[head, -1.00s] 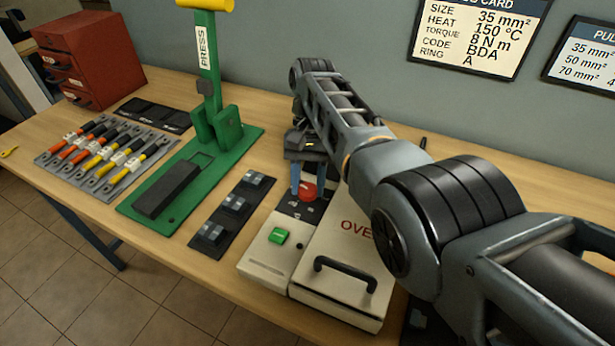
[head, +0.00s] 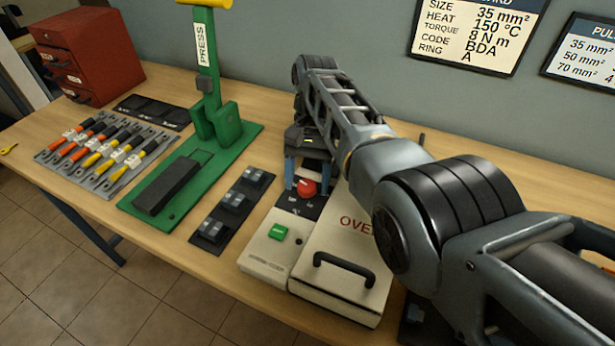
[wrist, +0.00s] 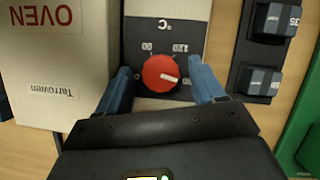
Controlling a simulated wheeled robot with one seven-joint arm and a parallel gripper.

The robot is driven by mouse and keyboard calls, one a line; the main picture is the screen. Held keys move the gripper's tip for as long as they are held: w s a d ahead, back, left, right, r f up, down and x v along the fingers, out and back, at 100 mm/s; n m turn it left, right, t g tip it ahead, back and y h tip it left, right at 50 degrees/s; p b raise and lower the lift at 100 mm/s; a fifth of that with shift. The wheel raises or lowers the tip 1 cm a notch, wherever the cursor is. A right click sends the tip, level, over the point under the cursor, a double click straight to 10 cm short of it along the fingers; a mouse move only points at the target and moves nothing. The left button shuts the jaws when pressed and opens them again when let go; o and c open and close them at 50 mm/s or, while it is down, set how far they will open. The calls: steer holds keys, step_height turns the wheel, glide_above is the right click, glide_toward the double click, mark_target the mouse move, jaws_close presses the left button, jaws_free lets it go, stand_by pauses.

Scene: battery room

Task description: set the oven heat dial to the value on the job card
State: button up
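The dial also shows in the head view (head: 307,187), below my gripper (head: 306,178). The job card (head: 477,32) on the wall reads heat 150 °C.
The oven (head: 345,265) has a black handle and a green button (head: 277,232). Left of it lie a black strip of blocks (head: 233,205), a green press (head: 190,165) and a rack of cable lugs (head: 105,150). A red drawer cabinet (head: 85,58) stands at the back left.

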steer(key=shift+r, duration=0.1)
steer(key=b+v, duration=0.2)
steer(key=v, duration=0.5)
steer(key=shift+r, duration=0.3)
steer(key=shift+w, duration=0.15)
